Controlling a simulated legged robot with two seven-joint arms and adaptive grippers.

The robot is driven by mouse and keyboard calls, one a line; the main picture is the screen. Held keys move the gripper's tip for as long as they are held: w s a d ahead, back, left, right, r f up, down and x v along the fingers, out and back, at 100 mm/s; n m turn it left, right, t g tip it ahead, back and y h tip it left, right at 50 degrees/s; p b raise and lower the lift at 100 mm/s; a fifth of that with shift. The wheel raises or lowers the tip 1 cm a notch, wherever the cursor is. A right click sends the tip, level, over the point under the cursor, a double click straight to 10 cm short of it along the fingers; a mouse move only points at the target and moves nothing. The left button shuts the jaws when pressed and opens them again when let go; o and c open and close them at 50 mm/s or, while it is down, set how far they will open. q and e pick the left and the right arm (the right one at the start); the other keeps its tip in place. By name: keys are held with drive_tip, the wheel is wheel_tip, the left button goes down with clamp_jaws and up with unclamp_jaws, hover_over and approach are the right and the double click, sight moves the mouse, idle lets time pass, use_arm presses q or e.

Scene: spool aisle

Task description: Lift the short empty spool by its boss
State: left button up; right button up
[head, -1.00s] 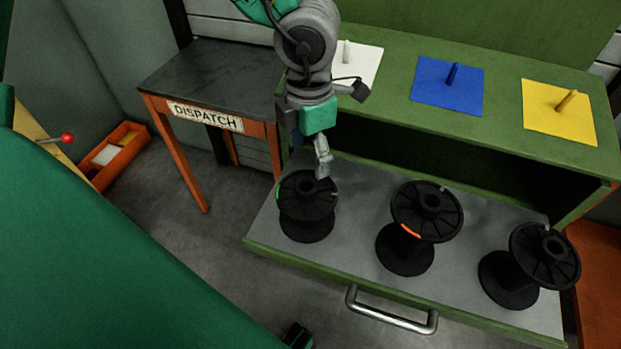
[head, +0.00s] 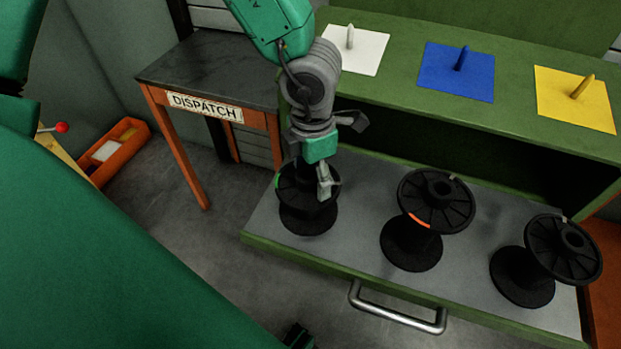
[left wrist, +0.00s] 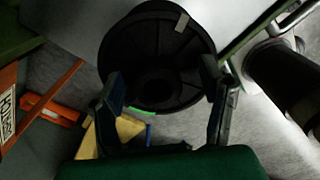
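Three black spools stand on the grey floor of the pulled-out green drawer. The left spool (head: 307,219), with a green mark on its rim, looks the shortest. The middle spool (head: 423,242) has an orange mark, and the right spool (head: 525,283) a pale one. My left gripper (head: 327,185) is over the left spool's top flange and hides its boss in the head view. In the left wrist view, the gripper's two fingers (left wrist: 163,88) are spread apart with the left spool's flange (left wrist: 148,35) and dark centre boss beyond them; contact cannot be told.
The drawer has a metal handle (head: 397,309) at its front. Above it, a green top carries white (head: 372,58), blue (head: 443,85) and yellow (head: 590,112) plates with pegs. A dispatch table (head: 203,68) stands left, and an orange bin (head: 118,150) sits on the floor.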

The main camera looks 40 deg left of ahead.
use_arm(q)
drive_tip(key=shift+a+f, duration=0.1)
drive_tip(key=shift+a, duration=0.2)
drive_tip(key=c, duration=1.3)
drive_tip(key=shift+a, duration=0.1)
clamp_jaws()
use_arm(e)
drive_tip(key=shift+a+r, duration=0.1)
drive_tip(key=shift+a, duration=0.2)
